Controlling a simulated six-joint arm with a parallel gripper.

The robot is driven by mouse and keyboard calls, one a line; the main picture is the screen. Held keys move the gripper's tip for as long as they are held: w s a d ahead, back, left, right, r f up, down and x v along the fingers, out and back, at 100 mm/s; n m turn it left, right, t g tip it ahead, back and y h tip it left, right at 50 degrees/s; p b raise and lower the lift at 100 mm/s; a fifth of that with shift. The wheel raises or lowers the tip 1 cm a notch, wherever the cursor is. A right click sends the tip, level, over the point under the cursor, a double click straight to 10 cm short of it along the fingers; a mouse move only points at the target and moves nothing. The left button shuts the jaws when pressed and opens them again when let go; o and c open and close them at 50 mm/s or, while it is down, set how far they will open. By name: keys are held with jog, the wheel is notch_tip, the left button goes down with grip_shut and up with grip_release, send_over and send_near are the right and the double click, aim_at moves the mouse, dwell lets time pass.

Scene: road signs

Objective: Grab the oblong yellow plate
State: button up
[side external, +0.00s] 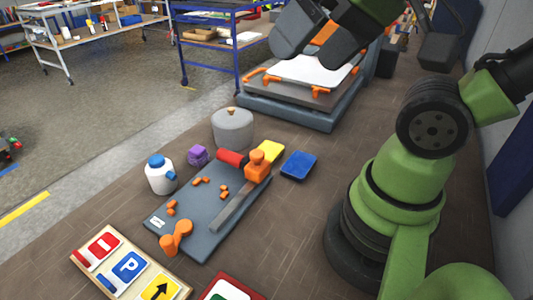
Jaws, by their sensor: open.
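The oblong yellow plate (271,150) lies at the far right end of a grey-blue board, beside an orange clamp (258,167) that hides part of it. My gripper (307,62) is at the top of the side view, partly cut off by the frame edge. It is open with its dark fingers apart, nothing visible between them. In the picture it is above and to the right of the plate, well apart from it.
A blue plate (299,165) and a red cylinder (232,158) lie near the yellow plate. A grey round pot (232,128), a purple block (199,155) and a white-blue bottle (160,174) stand left. A flatbed machine (300,112) is behind; a sign tray (129,239) is in front.

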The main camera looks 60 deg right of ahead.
jog(key=m+g+h, duration=0.2)
jog(key=m+g, duration=0.5)
jog(key=m, duration=0.7)
send_over(266, 153)
notch_tip(266, 153, down, 24)
jog(key=shift+d+f, duration=0.1)
jog(key=shift+f, duration=0.1)
notch_tip(266, 153, down, 7)
jog(key=shift+r, duration=0.1)
jog(key=shift+c, duration=0.2)
jog(key=c, duration=1)
